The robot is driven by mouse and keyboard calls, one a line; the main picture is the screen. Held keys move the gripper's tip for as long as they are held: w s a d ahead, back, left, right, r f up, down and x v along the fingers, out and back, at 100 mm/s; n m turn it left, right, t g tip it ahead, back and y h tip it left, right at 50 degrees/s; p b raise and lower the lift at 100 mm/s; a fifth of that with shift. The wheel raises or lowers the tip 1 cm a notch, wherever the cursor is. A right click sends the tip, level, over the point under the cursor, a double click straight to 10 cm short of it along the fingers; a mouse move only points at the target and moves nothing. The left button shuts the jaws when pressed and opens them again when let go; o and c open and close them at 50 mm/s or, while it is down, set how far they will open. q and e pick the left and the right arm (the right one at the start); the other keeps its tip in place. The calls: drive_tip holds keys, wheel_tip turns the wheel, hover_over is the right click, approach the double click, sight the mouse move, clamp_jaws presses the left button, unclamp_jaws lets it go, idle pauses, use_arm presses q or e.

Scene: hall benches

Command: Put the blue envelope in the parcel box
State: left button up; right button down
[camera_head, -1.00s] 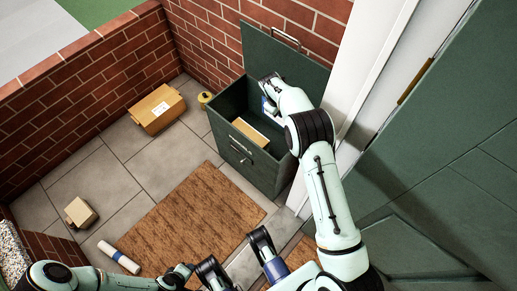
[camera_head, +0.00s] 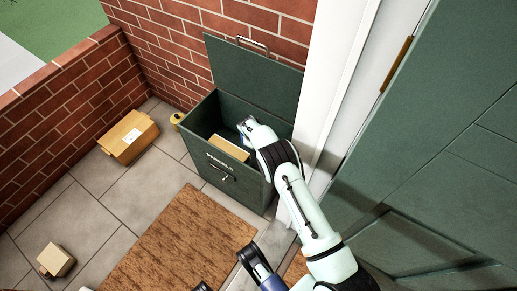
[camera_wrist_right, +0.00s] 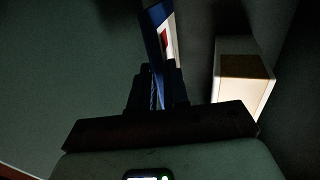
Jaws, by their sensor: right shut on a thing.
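The parcel box (camera_head: 236,185) is a dark green box against the brick wall, its lid (camera_head: 250,76) raised. My right gripper (camera_head: 243,127) reaches into the open top at the box's right side. It is shut on the blue envelope (camera_head: 241,139), of which only a small blue patch shows in the head view. In the right wrist view the envelope (camera_wrist_right: 157,30) stands upright between the dark fingers (camera_wrist_right: 157,88), edge-on, with a white and red patch. A tan parcel (camera_head: 229,148) lies inside the box, also seen right of the envelope (camera_wrist_right: 243,85). Dark parts of my left gripper (camera_head: 202,286) barely show at the bottom edge.
A cardboard parcel (camera_head: 128,136) and a yellow canister (camera_head: 177,119) stand left of the box. A smaller carton (camera_head: 56,260) is on the tiles at lower left. A brown doormat (camera_head: 180,245) lies in front. The white door frame (camera_head: 330,90) and green door (camera_head: 450,150) are at right.

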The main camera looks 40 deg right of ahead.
use_arm(q)
drive_tip(key=shift+s+a+f+g+b, duration=0.1)
drive_tip(key=shift+s+f+g+b, duration=0.15)
drive_tip(key=shift+s, duration=0.4)
drive_tip(key=shift+s+a+f+g+b, duration=0.15)
drive_tip(key=shift+s+f+b, duration=0.2)
drive_tip(key=shift+s, duration=0.25)
use_arm(e)
wheel_tip(320, 180, down, 4)
drive_tip(key=shift+f, duration=0.1)
use_arm(q)
drive_tip(key=shift+d, duration=0.1)
use_arm(e)
drive_tip(key=shift+f, duration=0.1)
drive_tip(key=c, duration=1.1)
unclamp_jaws()
